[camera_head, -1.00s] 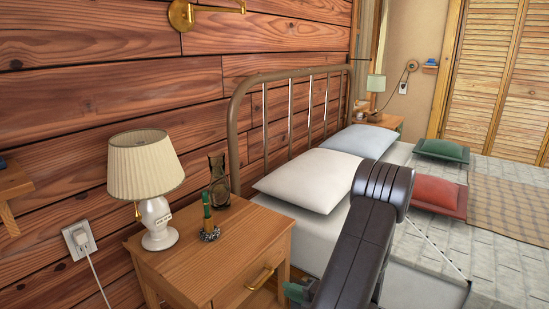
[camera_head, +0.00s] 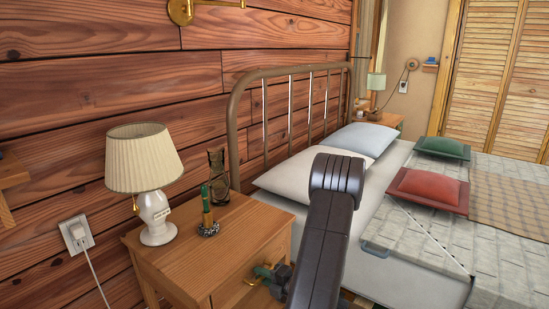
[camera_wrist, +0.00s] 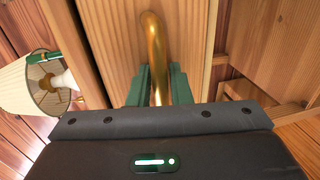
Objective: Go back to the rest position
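My gripper (camera_head: 268,272) is at the front of the wooden nightstand (camera_head: 195,245), by its drawer. In the wrist view, the two green fingers of my gripper (camera_wrist: 160,80) lie on either side of the brass drawer handle (camera_wrist: 153,35). In the head view my dark arm hides part of the drawer's surroundings, and the gripper covers most of the handle.
On the nightstand stand a cream-shaded lamp (camera_head: 145,165), a green candle (camera_head: 206,198) in a holder and a dark lantern-like object (camera_head: 219,178). The bed (camera_head: 395,265) with pillows is to the right. The plank wall (camera_head: 110,80) is behind, with an outlet (camera_head: 76,236).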

